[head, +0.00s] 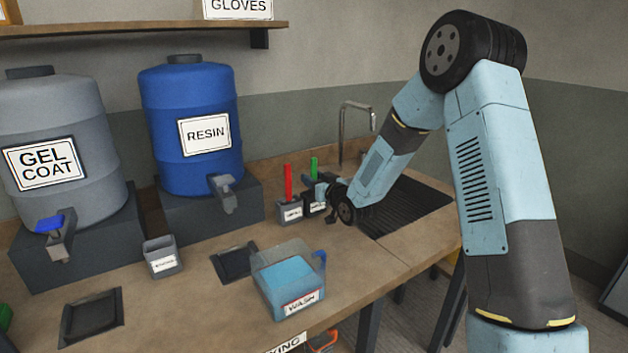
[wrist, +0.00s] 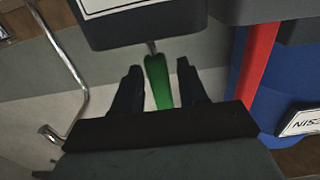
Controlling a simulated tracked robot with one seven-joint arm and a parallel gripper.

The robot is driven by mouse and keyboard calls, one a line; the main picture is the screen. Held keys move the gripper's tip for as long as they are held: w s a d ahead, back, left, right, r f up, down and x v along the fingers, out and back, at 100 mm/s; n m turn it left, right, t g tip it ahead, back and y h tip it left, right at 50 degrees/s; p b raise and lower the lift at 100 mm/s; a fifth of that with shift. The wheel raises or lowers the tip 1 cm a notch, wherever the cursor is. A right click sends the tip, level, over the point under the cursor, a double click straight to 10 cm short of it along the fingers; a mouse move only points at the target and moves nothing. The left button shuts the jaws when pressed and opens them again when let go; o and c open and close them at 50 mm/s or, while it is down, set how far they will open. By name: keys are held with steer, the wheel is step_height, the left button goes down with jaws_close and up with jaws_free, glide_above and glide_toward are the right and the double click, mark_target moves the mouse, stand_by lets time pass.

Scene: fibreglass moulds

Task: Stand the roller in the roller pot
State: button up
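A tool with a green handle (head: 314,167) stands upright in a small labelled grey pot (head: 316,208) near the sink. A red-handled tool (head: 288,182) stands in a similar pot (head: 290,211) just left of it. I cannot tell which tool is the roller; their heads are hidden inside the pots. An empty-looking grey pot (head: 162,258) stands further left, its label too small to read. My gripper (head: 322,190) is at the green handle. In the wrist view my gripper (wrist: 158,85) is open, its fingers either side of the green handle (wrist: 158,82) with small gaps.
A clear tub of blue liquid marked WASH (head: 288,282) stands at the front. Dark trays (head: 92,318) lie on the bench. The blue RESIN drum (head: 190,125) and grey GEL COAT drum (head: 60,140) stand behind. A tap (head: 343,130) rises behind the sink.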

steer(key=shift+o, duration=1)
steer(key=v, duration=1.3)
steer(key=shift+s+d, duration=0.3)
steer(key=s+d+r+m+g+h, duration=0.35)
steer(key=s+d+r+h, duration=0.55)
steer(key=d+r, duration=0.35)
steer(key=s+d+r+m+g, duration=0.1)
steer(key=s+d+r+g, duration=0.1)
steer(key=s, duration=1)
steer(key=s+d+r+m+g+h, duration=0.1)
steer(key=s+d+r+m+g, duration=0.1)
steer(key=s, duration=1)
steer(key=shift+s+d+r+g, duration=0.25)
steer(key=shift+s+d+g, duration=0.15)
steer(key=shift+d+g, duration=0.45)
